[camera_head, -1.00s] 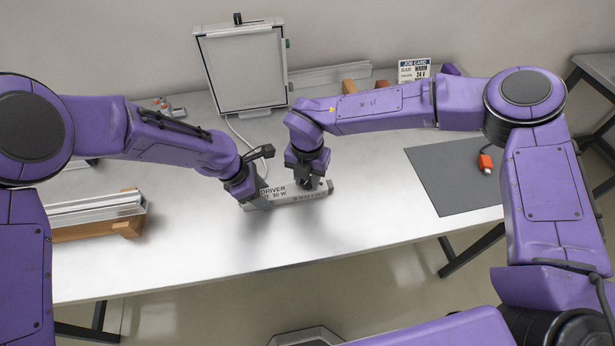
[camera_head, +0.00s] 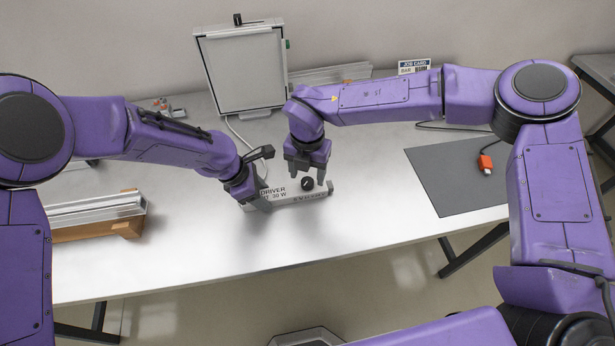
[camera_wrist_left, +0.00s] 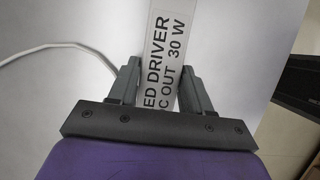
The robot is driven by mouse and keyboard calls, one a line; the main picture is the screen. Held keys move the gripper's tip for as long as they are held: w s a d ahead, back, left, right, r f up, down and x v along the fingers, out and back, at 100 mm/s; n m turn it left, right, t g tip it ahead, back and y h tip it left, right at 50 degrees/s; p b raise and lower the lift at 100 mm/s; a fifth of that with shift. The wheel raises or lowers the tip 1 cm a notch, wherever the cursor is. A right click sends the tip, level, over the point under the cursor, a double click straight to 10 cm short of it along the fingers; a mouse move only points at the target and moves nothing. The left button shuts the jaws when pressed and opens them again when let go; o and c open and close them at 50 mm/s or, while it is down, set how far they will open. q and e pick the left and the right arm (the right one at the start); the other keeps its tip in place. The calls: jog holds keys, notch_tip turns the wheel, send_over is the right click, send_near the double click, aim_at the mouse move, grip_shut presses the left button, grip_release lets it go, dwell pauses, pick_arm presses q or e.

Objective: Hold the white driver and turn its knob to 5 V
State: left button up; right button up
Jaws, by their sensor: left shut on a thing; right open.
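The white driver (camera_head: 287,197) lies on the table in the head view, a long box with black print and a row of small marks near its right end. Its round black knob (camera_head: 307,184) stands on top toward the right; its setting is too small to read. My left gripper (camera_head: 256,200) is shut on the driver's left end; the left wrist view (camera_wrist_left: 160,92) shows the printed box between the two fingers. My right gripper (camera_head: 307,176) is open just above and behind the knob, with its fingers apart from each other. Whether they touch the knob, I cannot tell.
A framed light panel (camera_head: 243,70) stands at the back, with a white cable running toward the driver. Aluminium profiles (camera_head: 95,210) rest on wood at the left. A grey mat (camera_head: 450,180) with an orange connector (camera_head: 485,164) lies at the right. The front table strip is clear.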

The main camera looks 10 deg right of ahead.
aim_at(307, 181)
notch_tip(307, 181, up, 9)
jog(key=shift+r, duration=0.1)
pick_arm(q)
jog(key=o, duration=1.3)
